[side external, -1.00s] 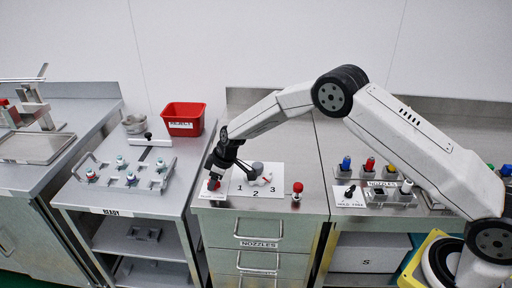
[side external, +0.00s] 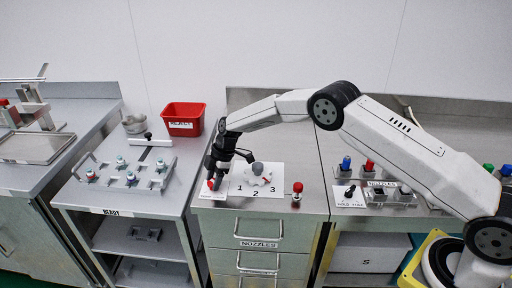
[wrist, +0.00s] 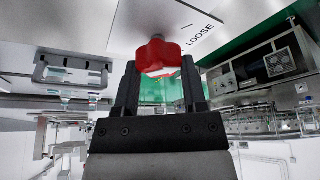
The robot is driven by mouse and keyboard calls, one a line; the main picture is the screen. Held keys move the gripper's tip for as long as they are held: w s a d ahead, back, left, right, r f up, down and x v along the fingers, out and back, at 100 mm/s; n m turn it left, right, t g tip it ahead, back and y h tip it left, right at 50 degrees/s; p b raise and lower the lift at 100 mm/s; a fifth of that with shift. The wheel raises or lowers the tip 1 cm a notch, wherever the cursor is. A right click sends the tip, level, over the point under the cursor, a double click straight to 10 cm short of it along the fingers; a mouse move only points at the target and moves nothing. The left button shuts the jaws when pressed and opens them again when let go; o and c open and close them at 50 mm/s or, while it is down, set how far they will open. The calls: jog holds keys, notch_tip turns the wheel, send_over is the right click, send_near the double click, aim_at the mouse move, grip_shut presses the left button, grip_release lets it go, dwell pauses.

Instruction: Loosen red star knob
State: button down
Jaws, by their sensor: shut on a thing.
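The red star knob (wrist: 158,56) sits between the two fingers of my gripper (wrist: 160,75) in the wrist view, on a short grey stem. The fingers are shut on its sides. In the side view my gripper (side external: 212,178) points down at the left front of the steel bench, and a bit of the red knob (side external: 210,184) shows at its tip. A white plate marked LOOSE (wrist: 200,36) lies beside the knob in the wrist view. The far side of the knob is hidden.
A grey star-shaped part (side external: 258,172) sits on a plate numbered 1, 2, 3 just to the right. A red-topped post (side external: 297,191) stands further right. A red bin (side external: 183,118) and a rack of fittings (side external: 125,172) are on the left bench.

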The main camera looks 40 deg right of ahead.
dwell(0.4)
jog(key=shift+c, duration=0.7)
grip_release()
jog(key=shift+r, duration=0.1)
jog(key=v, duration=0.7)
jog(key=shift+r, duration=0.3)
jog(key=shift+d, duration=0.2)
